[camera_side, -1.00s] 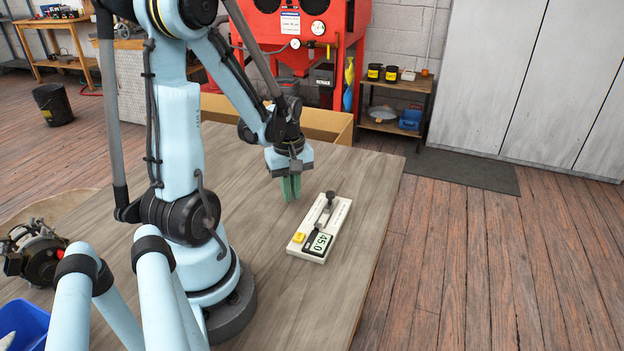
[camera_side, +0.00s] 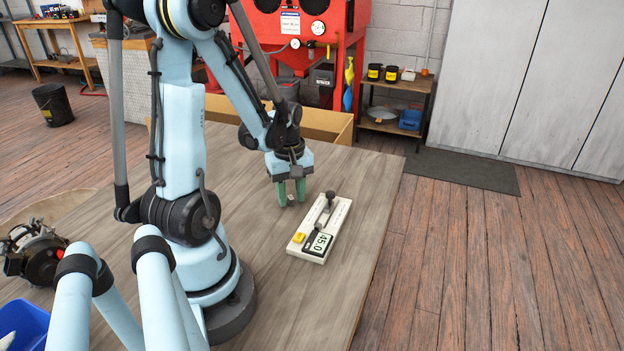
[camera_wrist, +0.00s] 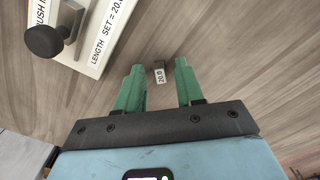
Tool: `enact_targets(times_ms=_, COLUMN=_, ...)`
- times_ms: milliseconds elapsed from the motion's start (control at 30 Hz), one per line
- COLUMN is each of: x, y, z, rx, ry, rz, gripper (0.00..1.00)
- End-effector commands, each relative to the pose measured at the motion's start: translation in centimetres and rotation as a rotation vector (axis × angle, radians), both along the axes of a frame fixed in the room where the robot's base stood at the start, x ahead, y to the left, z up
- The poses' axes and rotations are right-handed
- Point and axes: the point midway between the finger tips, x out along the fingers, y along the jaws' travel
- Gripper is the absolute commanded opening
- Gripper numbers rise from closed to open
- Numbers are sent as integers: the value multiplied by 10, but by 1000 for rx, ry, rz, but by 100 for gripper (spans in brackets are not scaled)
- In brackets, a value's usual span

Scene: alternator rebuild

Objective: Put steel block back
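The steel block is a small grey block labelled 20.0, in the wrist view (camera_wrist: 159,76). In the side view the block (camera_side: 291,199) shows low between the fingertips, apparently on the wooden table (camera_side: 330,300). My gripper (camera_side: 291,197) has green fingers pointing down at the table. In the wrist view, my gripper (camera_wrist: 161,82) is open, with the block between the fingertips and a gap on each side. A white gauge board (camera_side: 341,217) lies just to the right in the side view, with a black knob, a yellow button and a display reading 45.0.
In the wrist view the gauge board (camera_wrist: 100,50) is at upper left, printed LENGTH SET = 20.0. A cardboard box (camera_side: 325,125) stands behind the table. An alternator (camera_side: 36,255) and a blue bin (camera_side: 22,325) are at left.

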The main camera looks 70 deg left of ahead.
Motion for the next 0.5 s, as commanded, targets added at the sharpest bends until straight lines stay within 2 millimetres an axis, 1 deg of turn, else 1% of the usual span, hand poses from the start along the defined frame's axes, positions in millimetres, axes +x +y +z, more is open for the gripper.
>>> enact_targets(times_ms=133, x=0, y=0, z=5, rx=0, ry=0, rz=0, gripper=37)
enact_targets(times_ms=233, x=0, y=0, z=13, rx=0, ry=0, rz=0, gripper=37)
enact_targets(times_ms=500, x=0, y=0, z=47, rx=0, ry=0, rz=0, gripper=37)
